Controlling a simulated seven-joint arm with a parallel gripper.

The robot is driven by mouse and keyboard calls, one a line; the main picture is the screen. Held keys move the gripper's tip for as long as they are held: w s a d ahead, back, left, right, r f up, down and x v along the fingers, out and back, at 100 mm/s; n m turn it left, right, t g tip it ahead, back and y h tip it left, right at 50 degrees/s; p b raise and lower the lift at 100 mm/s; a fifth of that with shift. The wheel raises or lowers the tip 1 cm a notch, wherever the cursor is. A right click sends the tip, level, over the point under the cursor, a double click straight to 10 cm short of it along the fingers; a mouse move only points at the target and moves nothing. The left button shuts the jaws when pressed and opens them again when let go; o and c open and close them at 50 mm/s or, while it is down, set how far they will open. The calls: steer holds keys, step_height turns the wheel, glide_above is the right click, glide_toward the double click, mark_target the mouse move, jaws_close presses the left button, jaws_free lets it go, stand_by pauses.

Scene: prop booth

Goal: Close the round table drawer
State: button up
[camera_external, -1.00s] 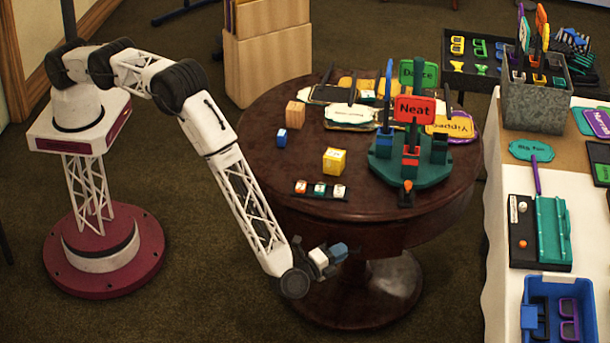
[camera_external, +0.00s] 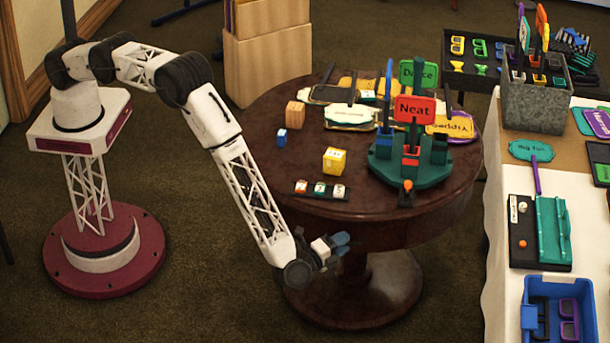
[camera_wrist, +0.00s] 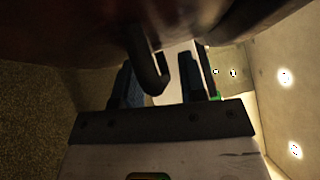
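The round table (camera_external: 300,200) is dark polished wood on a pedestal, and its drawer front cannot be made out in the external view. My gripper (camera_external: 343,244) is beside the near side of the table, just below its top edge. In the wrist view my gripper (camera_wrist: 158,78) has its two dark blue fingers apart. A dark curved handle (camera_wrist: 148,68) hangs from the dark wood above and shows between the fingers. I cannot tell whether a finger touches it. How far the drawer stands out is hidden.
A white-covered table (camera_external: 500,225) stands at the right.

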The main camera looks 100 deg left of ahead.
steer(key=shift+d, duration=0.1)
steer(key=v, duration=0.7)
steer(key=shift+s+d, duration=0.2)
steer(key=shift+s, duration=0.1)
steer(key=shift+s+f, duration=0.1)
stand_by(0.5)
